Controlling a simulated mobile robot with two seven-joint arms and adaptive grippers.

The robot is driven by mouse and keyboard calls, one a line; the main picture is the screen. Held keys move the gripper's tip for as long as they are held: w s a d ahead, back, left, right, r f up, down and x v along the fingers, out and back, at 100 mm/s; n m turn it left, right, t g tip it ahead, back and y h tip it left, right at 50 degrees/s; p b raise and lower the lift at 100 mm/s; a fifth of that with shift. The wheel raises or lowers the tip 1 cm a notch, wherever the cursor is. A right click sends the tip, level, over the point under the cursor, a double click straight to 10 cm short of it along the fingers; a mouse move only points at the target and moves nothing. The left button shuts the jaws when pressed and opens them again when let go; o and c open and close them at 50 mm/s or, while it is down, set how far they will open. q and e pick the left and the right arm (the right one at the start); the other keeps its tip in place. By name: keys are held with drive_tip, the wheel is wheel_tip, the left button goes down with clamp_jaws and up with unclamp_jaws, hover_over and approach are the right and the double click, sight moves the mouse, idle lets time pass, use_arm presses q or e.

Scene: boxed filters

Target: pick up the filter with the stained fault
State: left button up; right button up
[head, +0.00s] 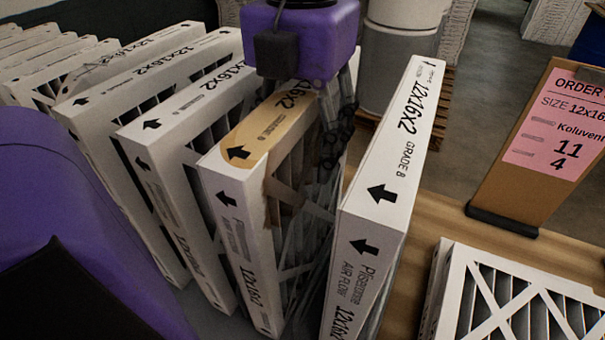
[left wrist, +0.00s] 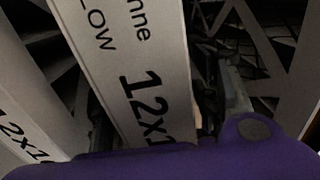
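The stained filter (head: 227,180) is a white boxed filter with a tan-brown stain over its top edge and a brown patch on its pleated side. It stands upright in the row, second from the right end. My left gripper (head: 335,125) points down at its far part. One dark finger shows on its right side, seemingly apart from it; the other finger is hidden in the head view. In the left wrist view, a printed white filter edge (left wrist: 135,70) lies beside a finger (left wrist: 235,95), with a dark gap between. My right gripper is not in view.
A clean filter (head: 385,170) stands close on the right, and another (head: 175,135) on the left, with more behind. An order board (head: 500,170) with a pink sheet stands at right. Another filter (head: 455,270) lies at lower right. Bare wooden table shows between.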

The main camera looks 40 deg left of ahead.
use_arm(q)
clamp_jaws()
drive_tip(key=shift+r, duration=0.1)
